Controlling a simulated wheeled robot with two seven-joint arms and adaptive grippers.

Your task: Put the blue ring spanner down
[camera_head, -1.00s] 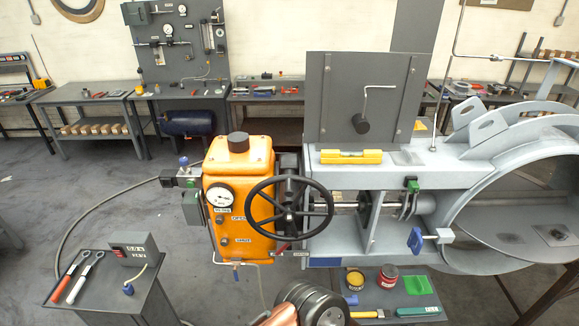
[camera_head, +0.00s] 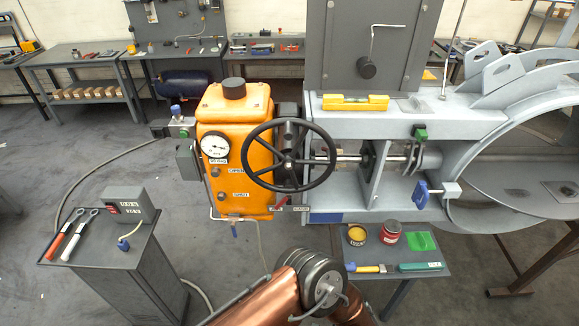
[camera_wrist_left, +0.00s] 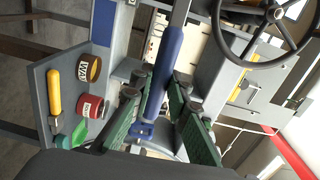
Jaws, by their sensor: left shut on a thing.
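The blue ring spanner (camera_wrist_left: 165,62) shows in the left wrist view as a blue handle with a grey shaft running up out of the top edge. My left gripper (camera_wrist_left: 155,92) is shut on it, with the green pads on either side of the handle. The ring end is not clear. In the head view only my copper arm shows at the bottom centre; I cannot make out the jaws or the spanner there. My right gripper is in neither view.
A small grey table (camera_head: 370,282) at lower right bears a yellow tin (camera_head: 356,235), red tin (camera_head: 390,232), green piece, brush and green bar. The handwheel (camera_head: 290,157) juts out from the orange actuator (camera_head: 235,150).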

